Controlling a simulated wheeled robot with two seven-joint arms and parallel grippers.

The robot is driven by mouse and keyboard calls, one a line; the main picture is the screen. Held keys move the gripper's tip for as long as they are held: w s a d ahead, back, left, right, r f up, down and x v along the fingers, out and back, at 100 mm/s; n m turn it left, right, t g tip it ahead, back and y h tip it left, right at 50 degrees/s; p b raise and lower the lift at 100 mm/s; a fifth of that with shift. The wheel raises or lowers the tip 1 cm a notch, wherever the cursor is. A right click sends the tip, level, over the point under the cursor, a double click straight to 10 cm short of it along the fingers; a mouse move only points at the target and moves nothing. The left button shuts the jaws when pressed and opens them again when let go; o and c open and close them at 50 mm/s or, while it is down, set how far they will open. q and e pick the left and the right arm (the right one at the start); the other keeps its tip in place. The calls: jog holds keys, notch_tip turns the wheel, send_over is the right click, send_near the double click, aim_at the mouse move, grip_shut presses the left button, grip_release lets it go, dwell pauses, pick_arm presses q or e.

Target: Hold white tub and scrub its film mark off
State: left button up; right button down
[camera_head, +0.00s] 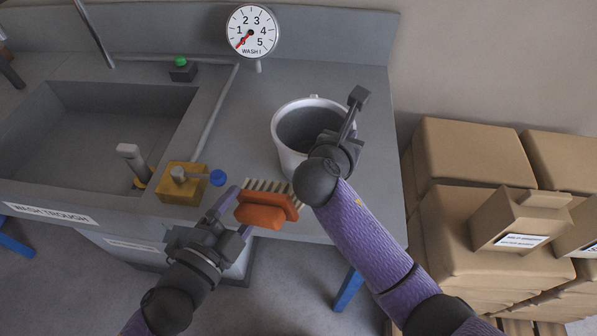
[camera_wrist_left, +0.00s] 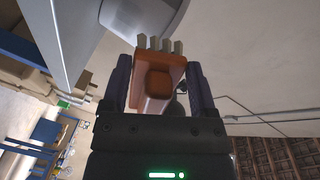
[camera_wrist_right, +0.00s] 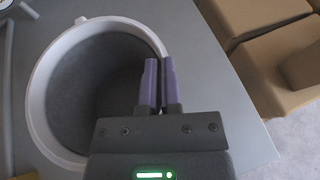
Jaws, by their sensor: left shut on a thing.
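The white tub (camera_head: 283,152), grey inside, stands upright on the worktop near its right end. My right gripper (camera_head: 328,140) is at its right rim. In the right wrist view its fingers (camera_wrist_right: 160,68) are close together with the tub wall (camera_wrist_right: 38,90) between them. My left gripper (camera_head: 238,214) is shut on an orange scrub brush (camera_head: 262,212); the brush also shows between its fingers in the left wrist view (camera_wrist_left: 158,85). The pale bristles point up toward the tub; the brush is in front of it, seemingly apart. No film mark is visible.
A round dial (camera_head: 251,31) marked WASH stands behind the tub. The wash trough (camera_head: 90,140) is at left, with a yellow block valve (camera_head: 182,183) and blue knob by its corner. Cardboard boxes (camera_head: 470,155) are stacked at right. The worktop left of the tub is clear.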

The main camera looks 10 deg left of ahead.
jog(key=c, duration=1.2)
grip_release()
pick_arm(q)
jog(key=shift+r, duration=0.1)
jog(key=shift+r+p, duration=1.15)
jog(key=shift+r, duration=0.1)
pick_arm(e)
jog(key=shift+r, duration=0.7)
pick_arm(q)
jog(key=shift+f, duration=0.1)
pick_arm(e)
jog(key=shift+f, duration=0.1)
jog(key=o, duration=0.6)
notch_tip(320, 180, up, 10)
